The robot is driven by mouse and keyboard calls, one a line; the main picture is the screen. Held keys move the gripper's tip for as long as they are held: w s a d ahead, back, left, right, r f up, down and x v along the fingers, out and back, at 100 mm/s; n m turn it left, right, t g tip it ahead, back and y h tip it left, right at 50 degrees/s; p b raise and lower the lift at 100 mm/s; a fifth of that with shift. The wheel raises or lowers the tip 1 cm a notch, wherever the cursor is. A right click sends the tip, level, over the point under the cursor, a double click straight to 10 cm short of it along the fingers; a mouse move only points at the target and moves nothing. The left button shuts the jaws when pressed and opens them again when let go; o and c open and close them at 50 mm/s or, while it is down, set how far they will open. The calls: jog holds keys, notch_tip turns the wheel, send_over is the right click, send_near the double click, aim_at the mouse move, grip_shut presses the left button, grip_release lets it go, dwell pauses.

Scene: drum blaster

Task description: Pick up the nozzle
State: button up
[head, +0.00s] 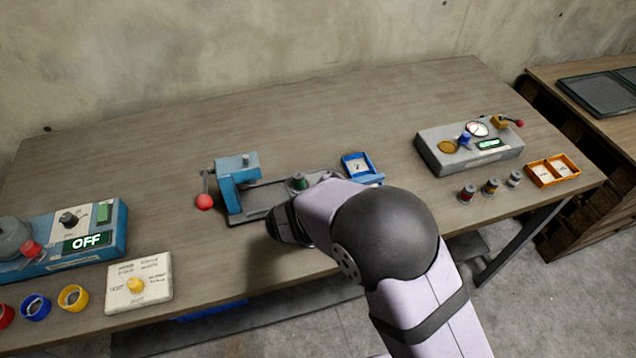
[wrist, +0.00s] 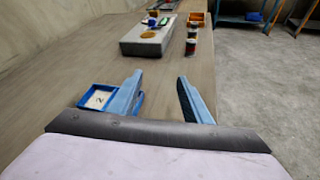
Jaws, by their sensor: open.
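I cannot tell for sure which thing is the nozzle. Three small dark cylinders with coloured bands stand in a row in front of the grey console: a red one (head: 468,192), a yellow one (head: 490,187) and a pale one (head: 514,179). Another small cylinder with a green band (head: 299,181) is at the blue clamp device (head: 236,185), partly behind my arm. My gripper (wrist: 160,85) is open and empty, over the table with its fingers towards the grey console. In the head view my arm hides most of it. The cylinders (wrist: 191,46) are well ahead of the fingers.
A blue tray (head: 376,180) with a card lies beside my gripper's left finger. The grey console (head: 432,148) has a gauge; an orange tray (head: 568,180) is right of the cylinders. A blue OFF box (head: 113,236), a cream panel (head: 155,264) and coloured rings (head: 73,297) are at left.

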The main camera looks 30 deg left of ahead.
aim_at(298, 177)
jog(key=s+a+n+t+y, duration=0.1)
jog(key=s+a+n+y, duration=0.1)
jog(key=a, duration=0.3)
jog(key=s+a+n+t+y, duration=0.2)
jog(key=a, duration=0.4)
jog(key=s+a+n+t+y, duration=0.2)
jog(key=a+n, duration=0.1)
jog(key=a, duration=0.2)
jog(key=shift+a+r+b, duration=0.15)
jog(key=shift+a+b, duration=0.2)
jog(key=shift+s+a+f+n+t+y+b, duration=0.15)
jog(key=shift+s+a+f+n+y+b, duration=0.1)
jog(key=shift+a+f+n+b, duration=0.25)
jog(key=shift+s+a+f+n+t+y+b, duration=0.2)
jog(key=shift+a+f+y+b, duration=0.15)
jog(key=shift+a, duration=0.3)
jog(key=shift+w+a+f+b, duration=0.1)
jog(key=shift+w+f+b, duration=0.1)
jog(key=shift+f+b, duration=0.25)
jog(key=shift+w+r+p, duration=0.2)
jog(key=shift+w+p, duration=0.55)
jog(key=shift+w, duration=0.8)
jog(key=shift+w+a+p, duration=0.2)
jog(key=shift+w+p, duration=0.55)
jog(key=shift+w, duration=1.4)
jog(key=shift+c, duration=0.2)
grip_shut()
